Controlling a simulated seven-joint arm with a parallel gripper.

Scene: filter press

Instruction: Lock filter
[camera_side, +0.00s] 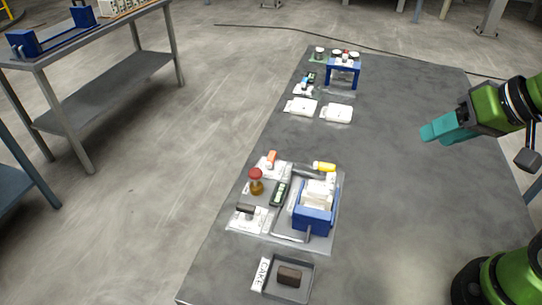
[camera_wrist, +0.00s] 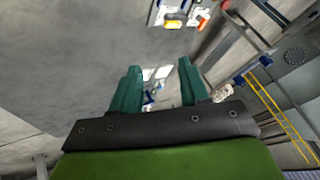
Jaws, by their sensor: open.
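The filter press is a blue frame (camera_side: 314,221) with white plates (camera_side: 318,190) in it, standing on the near part of the grey table in the side view. A grey handle (camera_side: 308,235) shows at its near end. A yellow part (camera_side: 324,167) lies at its far end and also shows in the wrist view (camera_wrist: 172,24). My gripper (camera_side: 428,133) has teal fingers and is in the air over the right side of the table, well away from the press. In the wrist view the two fingers (camera_wrist: 158,85) are spread apart with nothing between them. Whether the press is locked is too small to tell.
A red-capped bottle (camera_side: 256,182) stands left of the press. A tray (camera_side: 290,279) marked CAKE holds a dark block at the near edge. White trays (camera_side: 336,113) and a blue stand (camera_side: 344,73) with jars are farther back. The table's right middle is clear.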

